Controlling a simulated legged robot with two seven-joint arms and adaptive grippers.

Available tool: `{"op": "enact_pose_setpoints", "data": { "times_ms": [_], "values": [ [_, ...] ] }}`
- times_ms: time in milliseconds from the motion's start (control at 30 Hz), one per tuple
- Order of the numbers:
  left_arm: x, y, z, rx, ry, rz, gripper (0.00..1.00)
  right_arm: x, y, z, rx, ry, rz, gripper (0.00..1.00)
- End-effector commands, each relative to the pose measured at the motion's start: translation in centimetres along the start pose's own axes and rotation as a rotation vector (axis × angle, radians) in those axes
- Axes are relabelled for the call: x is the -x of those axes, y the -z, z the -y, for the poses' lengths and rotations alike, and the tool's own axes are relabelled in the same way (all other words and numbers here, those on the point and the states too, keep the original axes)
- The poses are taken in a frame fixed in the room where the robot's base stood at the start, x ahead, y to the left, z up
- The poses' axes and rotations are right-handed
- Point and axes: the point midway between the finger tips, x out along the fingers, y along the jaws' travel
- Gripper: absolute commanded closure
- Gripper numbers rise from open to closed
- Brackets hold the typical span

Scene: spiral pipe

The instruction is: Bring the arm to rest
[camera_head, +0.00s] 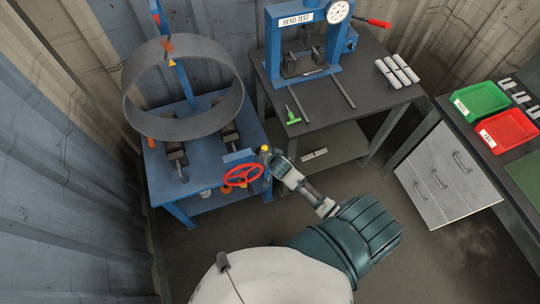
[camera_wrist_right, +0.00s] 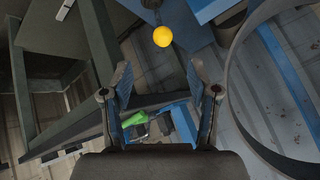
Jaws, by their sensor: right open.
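My right arm comes in from the bottom of the head view. Its right gripper (camera_head: 271,158) is beside the blue bending machine (camera_head: 205,160), close to a yellow knob (camera_head: 265,149) and right of the red handwheel (camera_head: 242,175). In the wrist view the right gripper (camera_wrist_right: 159,75) has its two fingers spread apart with nothing between them. The yellow knob (camera_wrist_right: 162,36) shows ahead of the fingertips on a dark stem. My left gripper is not in view.
A large grey pipe ring (camera_head: 185,88) stands on the machine; its curve also shows in the wrist view (camera_wrist_right: 232,95). Behind is a dark table (camera_head: 345,90) with a blue bend test press (camera_head: 273,55). Green (camera_head: 482,100) and red (camera_head: 508,130) trays stand at right. Open floor lies between.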

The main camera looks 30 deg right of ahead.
Motion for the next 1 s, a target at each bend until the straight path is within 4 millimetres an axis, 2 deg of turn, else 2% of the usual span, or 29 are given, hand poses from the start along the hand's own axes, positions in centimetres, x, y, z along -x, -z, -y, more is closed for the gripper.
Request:
{"op": "enact_pose_setpoints", "data": {
  "times_ms": [400,467,533,567,667,800,867,900,967,1000],
  "values": [
    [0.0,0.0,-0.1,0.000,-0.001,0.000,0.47,-0.2,-0.1,-0.1,0.003,-0.001,0.002,0.40],
    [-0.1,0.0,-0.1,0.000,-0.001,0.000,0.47,-0.7,-0.8,-0.6,0.017,-0.008,0.013,0.40],
    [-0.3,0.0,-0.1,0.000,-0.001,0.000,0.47,-1.9,-2.6,-1.9,0.060,-0.022,0.038,0.40],
    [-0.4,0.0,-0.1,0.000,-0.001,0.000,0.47,-2.7,-3.7,-2.7,0.086,-0.030,0.054,0.40],
    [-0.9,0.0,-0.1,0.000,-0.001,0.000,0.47,-5.6,-8.9,-6.6,0.210,-0.059,0.129,0.40],
    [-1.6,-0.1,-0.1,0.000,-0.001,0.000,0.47,-8.5,-18.2,-13.4,0.418,-0.081,0.258,0.40],
    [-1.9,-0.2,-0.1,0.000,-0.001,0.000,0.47,-9.0,-22.2,-16.5,0.504,-0.082,0.314,0.40],
    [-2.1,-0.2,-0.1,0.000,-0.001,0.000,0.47,-9.1,-25.0,-18.5,0.560,-0.079,0.351,0.40],
    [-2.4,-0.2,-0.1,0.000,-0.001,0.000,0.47,-8.8,-28.9,-21.6,0.643,-0.073,0.407,0.40],
    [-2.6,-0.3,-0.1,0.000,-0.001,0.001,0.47,-8.3,-31.6,-23.7,0.697,-0.068,0.445,0.40]
  ]
}}
